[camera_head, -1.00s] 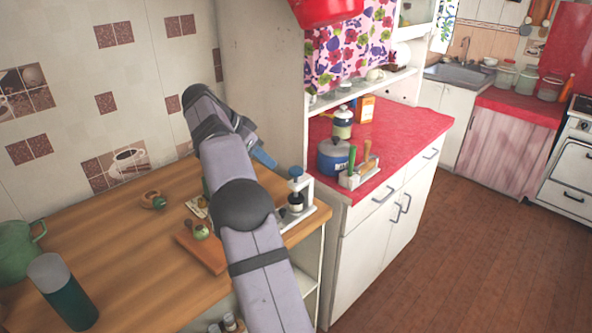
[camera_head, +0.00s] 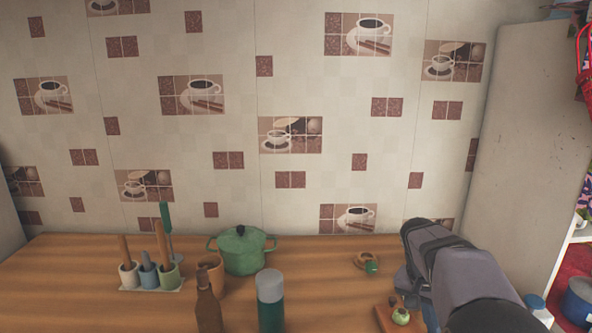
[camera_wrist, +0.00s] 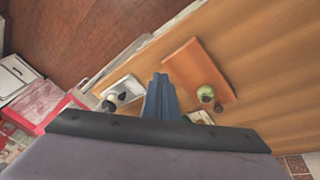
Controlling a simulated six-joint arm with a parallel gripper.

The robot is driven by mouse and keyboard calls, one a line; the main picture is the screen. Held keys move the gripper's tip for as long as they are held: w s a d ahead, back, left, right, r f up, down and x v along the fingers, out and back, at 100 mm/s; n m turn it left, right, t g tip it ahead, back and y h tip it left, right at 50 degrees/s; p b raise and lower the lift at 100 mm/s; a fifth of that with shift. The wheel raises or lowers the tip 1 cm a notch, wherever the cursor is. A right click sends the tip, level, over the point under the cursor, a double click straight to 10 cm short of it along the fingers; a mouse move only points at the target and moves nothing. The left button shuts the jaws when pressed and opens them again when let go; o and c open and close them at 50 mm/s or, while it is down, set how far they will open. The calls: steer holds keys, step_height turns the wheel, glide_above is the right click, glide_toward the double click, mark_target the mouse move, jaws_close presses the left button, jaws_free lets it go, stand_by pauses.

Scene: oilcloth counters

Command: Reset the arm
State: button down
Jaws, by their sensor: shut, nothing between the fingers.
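My gripper (camera_wrist: 161,97) points down over the wooden counter (camera_wrist: 262,75) in the wrist view, its two blue-grey fingers together with nothing between them. It appears above the counter, between a small white stand (camera_wrist: 122,92) on the left and a cutting board (camera_wrist: 190,66) on the right. In the head view my arm comes in at the lower right and hides most of the gripper.
A green pot (camera_head: 243,252), a brown bottle (camera_head: 207,304), a dark green flask (camera_head: 270,303) and a utensil holder (camera_head: 150,280) stand on the counter. A green item (camera_head: 399,317) sits on the board. The tiled wall is behind; a tall cabinet side (camera_head: 522,150) bounds the right.

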steer(key=s+a+f+n+y, duration=0.2)
steer(key=s+a+f+n, duration=0.2)
steer(key=s+a, duration=0.4)
steer(key=s+a+f+n+y, duration=0.1)
steer(key=s+a+f+n, duration=0.4)
steer(key=s, duration=0.8)
steer(key=a+f, duration=0.2)
steer(key=a, duration=0.1)
steer(key=shift+s+f+g+y, duration=0.15)
steer(key=shift+f+g+y, duration=0.15)
steer(key=shift+y, duration=0.1)
steer(key=shift+a, duration=0.1)
